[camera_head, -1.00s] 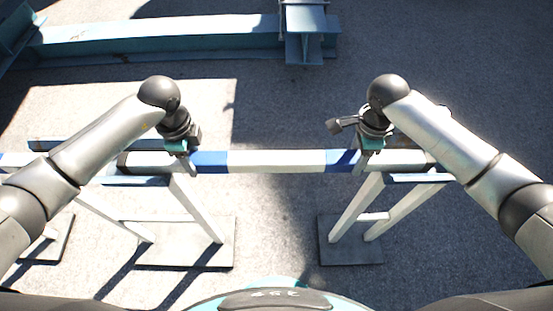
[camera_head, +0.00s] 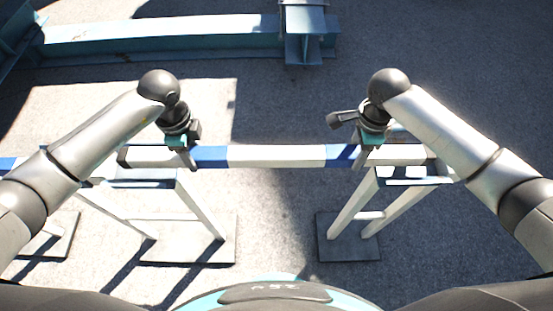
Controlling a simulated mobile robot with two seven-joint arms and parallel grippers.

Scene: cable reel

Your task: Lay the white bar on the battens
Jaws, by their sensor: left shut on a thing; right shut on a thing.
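The white bar (camera_head: 277,156) with blue bands runs left to right across the middle of the view. My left gripper (camera_head: 191,161) is shut on it near a blue band, left of the middle. My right gripper (camera_head: 360,160) is shut on it near the other blue band. The bar looks about level. Its two ends lie above or just behind the tops of two white trestles, whose blue-grey top pieces, seemingly the battens, show at left (camera_head: 142,180) and right (camera_head: 412,181). I cannot tell whether the bar touches them.
The trestles stand on grey foot plates at left (camera_head: 190,240) and right (camera_head: 348,240). Another blue and white piece (camera_head: 8,164) shows at the far left edge. A long blue steel beam (camera_head: 160,40) lies behind. The ground between the trestles is clear.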

